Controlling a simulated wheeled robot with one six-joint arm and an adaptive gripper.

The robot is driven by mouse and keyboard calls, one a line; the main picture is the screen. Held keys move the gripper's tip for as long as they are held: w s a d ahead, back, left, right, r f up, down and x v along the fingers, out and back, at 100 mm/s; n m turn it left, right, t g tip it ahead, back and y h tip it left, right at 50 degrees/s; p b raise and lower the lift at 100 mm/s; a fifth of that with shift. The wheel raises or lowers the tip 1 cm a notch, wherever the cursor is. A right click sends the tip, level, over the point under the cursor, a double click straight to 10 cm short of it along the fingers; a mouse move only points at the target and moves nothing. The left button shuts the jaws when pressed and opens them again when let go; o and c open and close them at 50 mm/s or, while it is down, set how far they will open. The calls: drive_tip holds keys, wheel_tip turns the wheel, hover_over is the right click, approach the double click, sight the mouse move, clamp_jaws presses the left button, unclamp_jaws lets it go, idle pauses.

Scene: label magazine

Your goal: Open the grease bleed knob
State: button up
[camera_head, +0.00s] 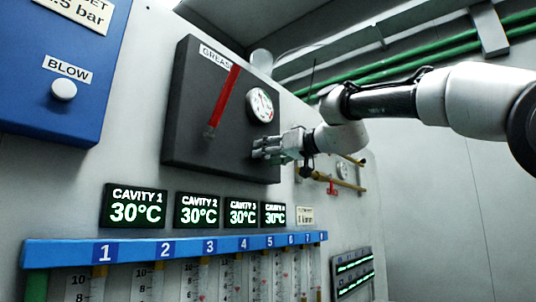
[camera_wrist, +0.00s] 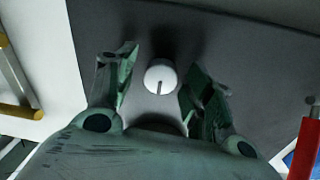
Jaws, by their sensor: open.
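The grease panel (camera_head: 185,128) is a dark box on the wall, labelled GREASE, with a red lever and a round gauge. A small white round knob (camera_wrist: 160,77) with a dark pointer line shows on the dark panel in the wrist view. The line points down in that picture. My gripper (camera_wrist: 160,75) is open, with one finger on each side of the knob and a visible gap on both sides. In the head view my gripper (camera_head: 258,149) is at the lower right of the panel and hides the knob. Whether the fingertips touch the panel, I cannot tell.
The red lever (camera_head: 222,100) and the gauge (camera_head: 262,105) are left of and above my gripper. Brass pipes with a small red valve (camera_head: 333,188) are at the right. Temperature displays (camera_head: 198,209) sit below. A blue box with a BLOW button (camera_head: 64,90) is far left.

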drive_tip(key=shift+a, duration=0.1)
drive_tip(key=c, duration=1)
drive_tip(key=shift+m, duration=0.3)
drive_tip(key=m+g, duration=0.1)
drive_tip(key=m, duration=1.5)
drive_tip(key=shift+w+f+m, duration=0.1)
drive_tip(key=shift+m, duration=0.2)
